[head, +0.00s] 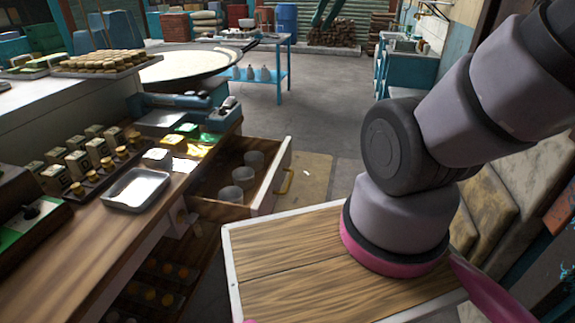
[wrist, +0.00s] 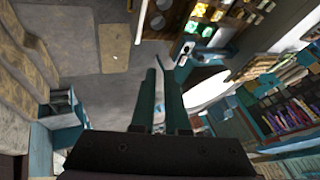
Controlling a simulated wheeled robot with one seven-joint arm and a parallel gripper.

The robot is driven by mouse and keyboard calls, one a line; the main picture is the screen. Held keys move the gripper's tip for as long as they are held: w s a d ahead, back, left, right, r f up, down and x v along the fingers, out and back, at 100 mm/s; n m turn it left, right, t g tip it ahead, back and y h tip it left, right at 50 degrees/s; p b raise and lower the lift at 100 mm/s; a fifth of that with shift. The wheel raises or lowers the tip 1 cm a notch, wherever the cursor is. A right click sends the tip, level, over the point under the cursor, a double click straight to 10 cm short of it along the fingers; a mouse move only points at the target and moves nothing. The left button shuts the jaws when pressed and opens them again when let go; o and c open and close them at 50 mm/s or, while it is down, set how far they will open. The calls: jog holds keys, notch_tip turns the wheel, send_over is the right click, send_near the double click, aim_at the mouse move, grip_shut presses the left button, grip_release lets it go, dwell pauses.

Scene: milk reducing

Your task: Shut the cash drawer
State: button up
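The cash drawer (head: 263,200) stands pulled out from the wooden counter in the head view. The drawer (wrist: 143,22) also shows at the top edge of the wrist view, partly cut off. My gripper (wrist: 163,72) shows in the wrist view with two teal fingers and a narrow gap between them. I see nothing held in the gap. The gripper is apart from the drawer and outside the head view.
The wooden counter (head: 95,235) at the left holds a metal tray (head: 137,189) and rows of small boxes. A large round pan (head: 190,65) and a blue table (head: 272,78) stand beyond. A tan mat (head: 312,172) lies on open floor beside the drawer.

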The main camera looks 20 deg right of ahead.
jog(key=w+f+m+g+y, duration=0.1)
jog(key=w+f, duration=0.1)
jog(key=w, duration=0.1)
jog(key=w+f+m+g, duration=0.1)
jog(key=w+f+m, duration=0.1)
jog(key=w, duration=0.2)
jog(key=w+d+f+m+g+y, duration=0.1)
jog(key=w+f+m, duration=0.1)
jog(key=w+f, duration=0.1)
jog(key=shift+w+y, duration=0.3)
jog(key=shift+w, duration=0.05)
grip_shut()
jog(key=w+d+f+m+y, duration=0.2)
jog(key=w+d+f+m, duration=0.3)
jog(key=w+f, duration=0.4)
jog(key=w+d+f+m, duration=0.1)
jog(key=d+f+m, duration=0.2)
jog(key=f, duration=0.5)
jog(key=w+d+f+m+t, duration=0.1)
jog(key=w+d+f+m, duration=0.15)
jog(key=f, duration=0.55)
jog(key=w+d+f+m, duration=0.1)
jog(key=d+f+m, duration=0.3)
jog(key=f, duration=0.5)
jog(key=w+a+f, duration=0.5)
jog(key=a+f, duration=0.1)
jog(key=a, duration=0.3)
jog(key=shift+w+a+f+y, duration=0.2)
jog(key=shift+f+y, duration=0.1)
jog(key=shift+y, duration=0.1)
